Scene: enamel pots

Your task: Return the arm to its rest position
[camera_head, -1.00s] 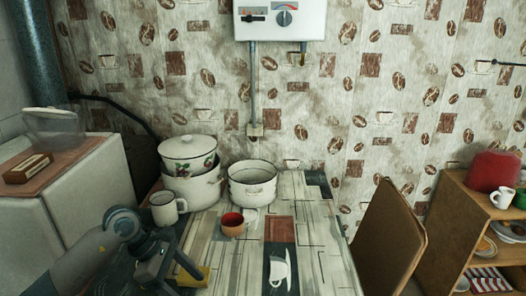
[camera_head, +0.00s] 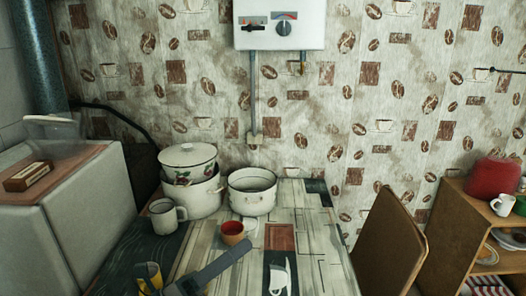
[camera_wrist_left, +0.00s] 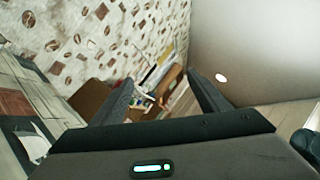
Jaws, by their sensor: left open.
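My left gripper (camera_head: 212,268) shows at the bottom of the head view as a dark grey shape above the front of the table (camera_head: 322,262). Most of my left arm is out of that view. In the left wrist view the two dark fingers of my left gripper (camera_wrist_left: 160,80) stand apart with nothing between them. They point out into the room, toward the shelf, with the picture strongly tilted. My right gripper does not show in any view.
A yellow thing (camera_head: 150,274) is near my gripper. A chair (camera_head: 388,245) and shelf (camera_head: 452,220) stand right.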

